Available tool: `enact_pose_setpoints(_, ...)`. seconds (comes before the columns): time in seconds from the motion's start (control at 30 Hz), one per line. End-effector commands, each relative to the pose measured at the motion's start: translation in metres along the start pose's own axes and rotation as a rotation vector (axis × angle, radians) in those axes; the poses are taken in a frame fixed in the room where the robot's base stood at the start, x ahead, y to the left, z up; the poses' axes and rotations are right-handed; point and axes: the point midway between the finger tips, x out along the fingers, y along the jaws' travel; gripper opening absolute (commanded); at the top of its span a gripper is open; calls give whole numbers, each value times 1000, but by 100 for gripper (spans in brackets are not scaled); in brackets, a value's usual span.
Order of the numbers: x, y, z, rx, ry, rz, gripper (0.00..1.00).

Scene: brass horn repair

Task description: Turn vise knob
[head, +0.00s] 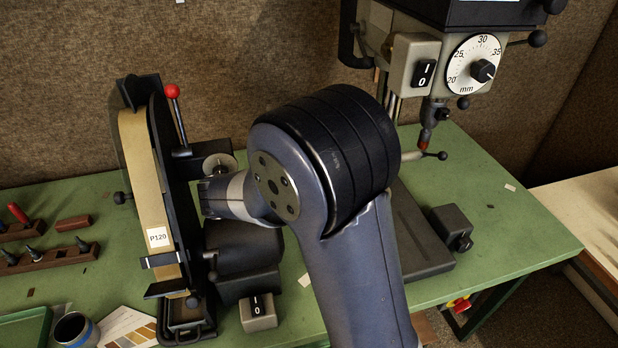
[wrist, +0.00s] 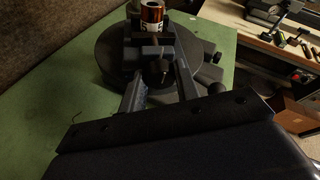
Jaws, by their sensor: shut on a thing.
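The wrist view shows a dark vise (wrist: 155,50) on a round dark plate. Its small dark knob (wrist: 161,76) faces me. My gripper (wrist: 160,68) has one finger on each side of the knob and is shut on it. The knob is dark against dark metal, so its turn angle cannot be told. A copper-coloured cylinder (wrist: 152,14) with a pale label stands upright at the top of the vise. In the head view my arm hides the vise, the knob and my gripper.
A drill press (head: 415,60) with a millimetre dial stands behind my arm. A belt sander (head: 160,190) marked P120 is on the left. A switch box (head: 258,312) and a dark box (head: 450,226) sit on the green bench (head: 520,240).

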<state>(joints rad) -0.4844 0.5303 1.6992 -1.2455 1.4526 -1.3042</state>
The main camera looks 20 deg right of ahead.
Motion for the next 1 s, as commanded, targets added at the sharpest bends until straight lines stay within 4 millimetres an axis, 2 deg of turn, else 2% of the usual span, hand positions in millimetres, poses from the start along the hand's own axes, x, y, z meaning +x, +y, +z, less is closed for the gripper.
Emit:
enact_pose_setpoints(0.07, 0, 0, 0, 0, 0, 0, 8)
enact_pose_setpoints(0.1, 0, 0, 0, 0, 0, 0, 33)
enact_pose_setpoints(0.2, 0, 0, 0, 0, 0, 0, 40)
enact_pose_setpoints(0.43, -1, 0, 0, 1, 0, 1, 40)
enact_pose_setpoints(0.57, -12, 1, -1, 3, -1, 4, 40)
enact_pose_setpoints(1.0, -93, 1, -1, 2, -1, 4, 40)
